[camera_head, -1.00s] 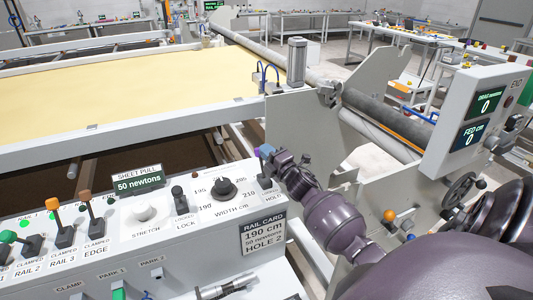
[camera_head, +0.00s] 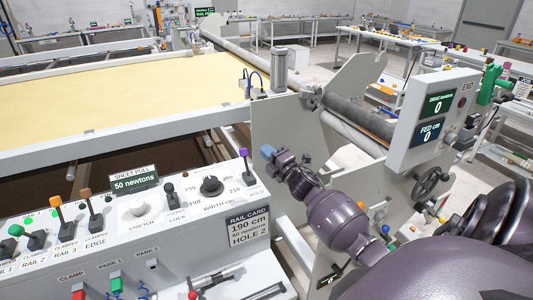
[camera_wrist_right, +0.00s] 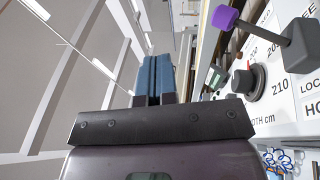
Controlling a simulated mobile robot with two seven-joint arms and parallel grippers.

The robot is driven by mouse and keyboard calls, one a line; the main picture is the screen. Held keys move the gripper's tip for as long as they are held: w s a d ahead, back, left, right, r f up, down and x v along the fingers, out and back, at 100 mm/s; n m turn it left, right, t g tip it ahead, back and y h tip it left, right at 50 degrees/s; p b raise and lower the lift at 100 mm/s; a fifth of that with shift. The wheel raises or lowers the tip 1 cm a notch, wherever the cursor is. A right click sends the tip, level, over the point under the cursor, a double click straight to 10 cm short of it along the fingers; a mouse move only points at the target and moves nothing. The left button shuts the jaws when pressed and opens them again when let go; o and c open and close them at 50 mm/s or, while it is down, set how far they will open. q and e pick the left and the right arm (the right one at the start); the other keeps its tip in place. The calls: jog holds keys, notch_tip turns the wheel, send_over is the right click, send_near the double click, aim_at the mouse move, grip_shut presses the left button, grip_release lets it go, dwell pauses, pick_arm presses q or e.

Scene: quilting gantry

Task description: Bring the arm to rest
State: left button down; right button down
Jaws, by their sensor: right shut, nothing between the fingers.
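My right arm comes in from the lower right in the head view. Its right gripper (camera_head: 268,153) is shut and empty, in the air just right of the control panel (camera_head: 160,232). In the right wrist view the blue fingertips (camera_wrist_right: 154,78) lie together with nothing between them. A purple-topped lever (camera_head: 244,158) stands at the panel's right end, left of the gripper and apart from it. The same lever's purple knob (camera_wrist_right: 225,17) shows at the upper right of the right wrist view. My left gripper is not in view.
The panel carries a black width dial (camera_head: 211,186), a white stretch knob (camera_head: 138,207) and several clamp levers. A grey side plate (camera_head: 275,125) and rollers stand behind the gripper. A display box (camera_head: 432,120) and handwheel (camera_head: 432,182) are at the right.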

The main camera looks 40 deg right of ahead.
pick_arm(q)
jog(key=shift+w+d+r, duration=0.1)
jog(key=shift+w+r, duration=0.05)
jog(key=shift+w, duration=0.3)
pick_arm(e)
jog(key=shift+w, duration=0.15)
jog(key=s+a+f+m+g+h, duration=0.1)
jog(key=s+a+f+m+g, duration=0.4)
jog(key=s+a+f+m, duration=0.7)
jog(key=s+a+f+m+g, duration=0.2)
jog(key=s+a+f, duration=0.3)
jog(key=s, duration=0.2)
jog(key=s+a+f+m+g+y, duration=0.1)
jog(key=s+a+f+m+g, duration=0.1)
jog(key=s, duration=0.6)
jog(key=a+f+m, duration=0.1)
jog(key=a+f, duration=0.1)
jog(key=a, duration=0.1)
jog(key=shift+s+f, duration=0.3)
jog(key=shift+f, duration=0.05)
